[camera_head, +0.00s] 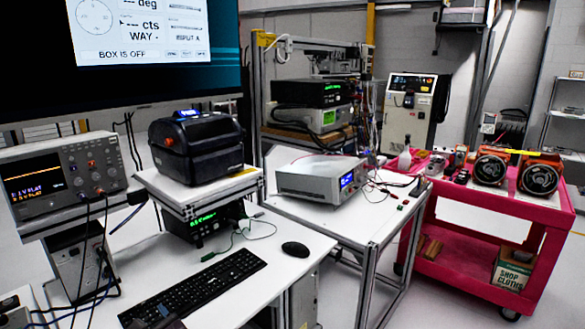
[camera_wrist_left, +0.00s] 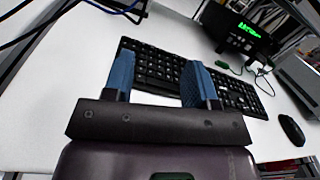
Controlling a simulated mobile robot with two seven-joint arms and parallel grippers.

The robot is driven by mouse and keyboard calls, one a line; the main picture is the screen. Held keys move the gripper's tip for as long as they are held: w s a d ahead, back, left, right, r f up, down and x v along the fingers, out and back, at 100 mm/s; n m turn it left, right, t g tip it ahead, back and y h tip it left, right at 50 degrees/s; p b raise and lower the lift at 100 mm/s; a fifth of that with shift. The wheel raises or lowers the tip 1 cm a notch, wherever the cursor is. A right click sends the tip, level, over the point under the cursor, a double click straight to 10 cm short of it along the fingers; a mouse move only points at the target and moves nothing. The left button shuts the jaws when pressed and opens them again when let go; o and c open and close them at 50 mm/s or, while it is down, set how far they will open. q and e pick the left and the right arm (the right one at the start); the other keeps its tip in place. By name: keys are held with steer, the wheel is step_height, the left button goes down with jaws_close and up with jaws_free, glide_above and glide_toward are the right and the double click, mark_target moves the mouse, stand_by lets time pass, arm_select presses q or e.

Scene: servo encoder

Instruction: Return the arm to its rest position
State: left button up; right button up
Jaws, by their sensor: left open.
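My left gripper (camera_wrist_left: 158,62) shows in the left wrist view with its two blue fingers spread wide apart and nothing between them. Beyond the fingertips lies the black keyboard (camera_wrist_left: 160,72) on the white desk. In the head view only a dark part of the left gripper (camera_head: 158,316) shows at the bottom edge, over the near left end of the keyboard (camera_head: 205,288). I cannot tell how high it is above the desk. My right gripper is in neither view.
A black mouse (camera_head: 295,249) lies right of the keyboard. An oscilloscope (camera_head: 65,178) stands at left, a black boxy device (camera_head: 196,147) sits on a raised stand, and a large monitor (camera_head: 140,50) hangs above. Cables run along the desk's left. A red cart (camera_head: 470,235) stands at right.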

arm_select(q)
steer(key=w+n+h, duration=0.1)
steer(key=d+f+n+h, duration=0.1)
steer(key=shift+w+n+t, duration=0.3)
steer(key=shift+w+t, duration=0.1)
steer(key=d+n+h, duration=0.2)
steer(key=n+h, duration=0.1)
steer(key=d+f+n+h, duration=0.1)
steer(key=n+h, duration=0.1)
steer(key=shift+w+d+t, duration=0.15)
steer(key=shift+d+t, duration=0.2)
steer(key=shift+t, duration=0.05)
steer(key=s+f+n+h, duration=0.2)
steer(key=s+f+n, duration=0.2)
steer(key=s, duration=0.4)
steer(key=s+a+f+n+g+h, duration=0.1)
steer(key=s+f+n, duration=0.3)
steer(key=s, duration=0.5)
steer(key=s+f+n+g+h, duration=0.1)
steer(key=s+f+n+h, duration=0.1)
steer(key=s+f+n, duration=0.2)
steer(key=s+n, duration=0.3)
steer(key=s, duration=0.2)
steer(key=shift+s+a+f+h, duration=0.25)
steer(key=shift+a+f+h, duration=0.05)
steer(key=shift+a, duration=0.1)
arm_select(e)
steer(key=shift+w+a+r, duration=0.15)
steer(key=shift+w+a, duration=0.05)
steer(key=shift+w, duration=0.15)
